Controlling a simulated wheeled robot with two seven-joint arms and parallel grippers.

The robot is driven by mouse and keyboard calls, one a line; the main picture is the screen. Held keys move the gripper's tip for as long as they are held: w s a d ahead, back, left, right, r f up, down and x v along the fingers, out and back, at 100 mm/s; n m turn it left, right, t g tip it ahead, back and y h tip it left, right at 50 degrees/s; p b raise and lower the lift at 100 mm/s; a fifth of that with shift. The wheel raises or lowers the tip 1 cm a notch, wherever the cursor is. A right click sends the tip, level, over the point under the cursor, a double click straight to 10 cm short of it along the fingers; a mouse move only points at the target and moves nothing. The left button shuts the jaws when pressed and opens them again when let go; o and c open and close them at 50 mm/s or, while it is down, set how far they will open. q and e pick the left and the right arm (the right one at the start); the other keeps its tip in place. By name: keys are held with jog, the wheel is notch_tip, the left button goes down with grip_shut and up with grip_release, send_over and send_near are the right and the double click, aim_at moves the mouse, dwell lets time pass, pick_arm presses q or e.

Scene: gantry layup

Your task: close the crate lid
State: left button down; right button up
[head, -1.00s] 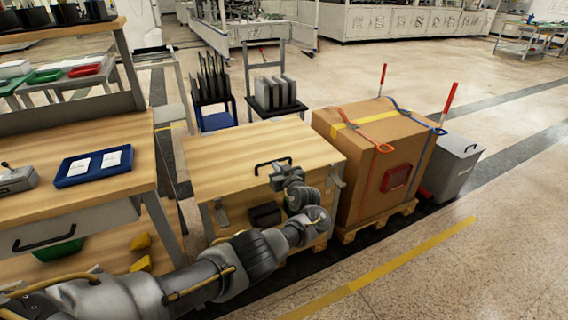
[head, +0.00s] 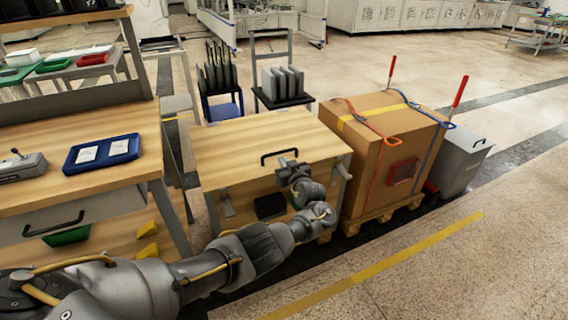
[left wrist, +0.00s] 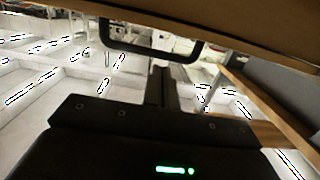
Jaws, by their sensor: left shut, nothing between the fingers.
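The wooden crate (head: 237,203) stands in the middle of the head view. Its lid (head: 250,140) lies flat or nearly flat on top; I cannot tell whether a small gap remains. A black handle (head: 280,156) sits at the lid's front edge. It also shows in the left wrist view (left wrist: 150,52), below a wooden edge. My left gripper (head: 288,168) is at the crate's front, close to the handle and to its right. Its fingers (left wrist: 161,85) are shut and empty in the left wrist view. Contact with the lid cannot be made out. My right gripper is out of view.
A strapped cardboard box (head: 390,150) on a pallet stands close to the crate's right. A workbench (head: 90,196) with a blue tray (head: 102,153) is at the left. Racks of panels (head: 282,84) stand behind. The floor in front is clear.

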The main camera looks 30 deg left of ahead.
pick_arm(q)
jog(key=s+d+f+p, duration=0.2)
jog(key=s+d, duration=0.3)
jog(key=d, duration=0.1)
jog(key=shift+f, duration=0.15)
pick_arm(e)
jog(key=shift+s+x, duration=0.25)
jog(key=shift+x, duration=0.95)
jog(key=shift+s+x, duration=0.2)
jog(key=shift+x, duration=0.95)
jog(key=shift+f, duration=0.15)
